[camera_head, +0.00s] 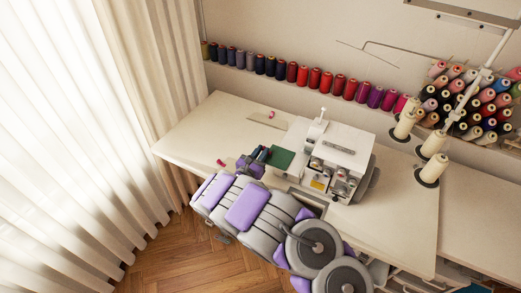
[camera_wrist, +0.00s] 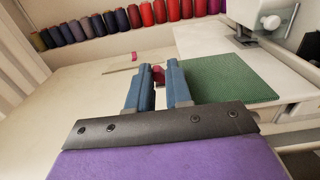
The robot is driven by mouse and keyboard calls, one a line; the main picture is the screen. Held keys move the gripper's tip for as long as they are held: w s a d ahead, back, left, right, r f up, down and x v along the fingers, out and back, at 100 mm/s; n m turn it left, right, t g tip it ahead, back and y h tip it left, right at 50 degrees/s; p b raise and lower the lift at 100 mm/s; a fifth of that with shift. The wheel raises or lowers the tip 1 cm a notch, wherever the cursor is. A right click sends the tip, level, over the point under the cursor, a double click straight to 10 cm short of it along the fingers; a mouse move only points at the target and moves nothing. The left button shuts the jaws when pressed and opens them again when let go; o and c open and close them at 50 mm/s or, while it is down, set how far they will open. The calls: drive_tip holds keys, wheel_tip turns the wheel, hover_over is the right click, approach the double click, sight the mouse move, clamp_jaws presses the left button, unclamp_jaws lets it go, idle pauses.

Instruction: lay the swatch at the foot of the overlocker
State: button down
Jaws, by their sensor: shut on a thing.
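The green swatch (camera_head: 281,158) lies level, just left of the white overlocker (camera_head: 345,148), by its base. In the wrist view the swatch (camera_wrist: 232,80) reaches right from behind my right finger, beside the machine's white base. My gripper (camera_head: 262,153) is at the swatch's left edge. In the wrist view my gripper (camera_wrist: 164,72) has its blue fingers close about a small magenta piece (camera_wrist: 158,75). The join between this piece and the swatch is hidden behind the finger. I cannot tell if the swatch touches the table.
A magenta piece (camera_head: 271,114) and a flat strip (camera_head: 267,121) lie at the back of the white table (camera_head: 195,130). Another magenta piece (camera_head: 221,162) lies left of my gripper. Thread spools (camera_head: 315,78) line the wall. Cream cones (camera_head: 434,168) stand right of the overlocker. The table's left is mostly clear.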

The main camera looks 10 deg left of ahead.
sight(274, 157)
drive_tip(key=shift+w+d, duration=0.2)
drive_tip(key=shift+d, duration=2.25)
drive_tip(key=shift+f+b, duration=0.15)
drive_tip(key=shift+b, duration=0.3)
drive_tip(key=c, duration=1)
unclamp_jaws()
drive_tip(key=shift+o, duration=0.2)
drive_tip(key=shift+s, duration=0.1)
drive_tip(key=p+v, duration=0.4)
drive_tip(key=v, duration=1.3)
drive_tip(key=shift+s, duration=0.1)
